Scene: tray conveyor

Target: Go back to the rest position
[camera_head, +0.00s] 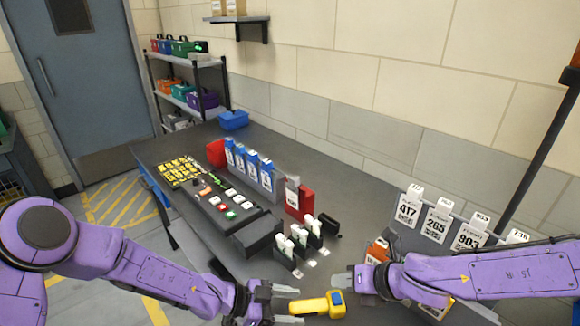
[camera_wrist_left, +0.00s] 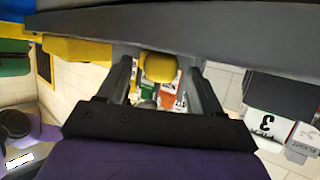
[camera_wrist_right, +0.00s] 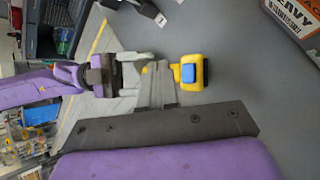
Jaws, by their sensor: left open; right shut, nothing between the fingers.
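My left gripper (camera_head: 296,305) is open low in the head view. A yellow handheld tool with a blue button (camera_head: 322,305) lies on the grey table at its fingertips. The tool's narrow end points towards the gap between the left fingers; I cannot tell if they touch. The tool's yellow end (camera_wrist_left: 158,66) shows between the open fingers in the left wrist view. My right gripper (camera_head: 340,282) is shut and empty, just above and right of the tool in the head view. In the right wrist view the tool (camera_wrist_right: 187,75) shows beyond the shut right fingers (camera_wrist_right: 155,82), partly hidden.
Numbered card holders (camera_head: 437,225) stand at right near my right arm, with an orange box (camera_head: 378,250) beside its wrist. Black holders with white-topped items (camera_head: 297,248) stand in the middle. A panel of buttons (camera_head: 215,195) and blue items (camera_head: 250,168) lie further back.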

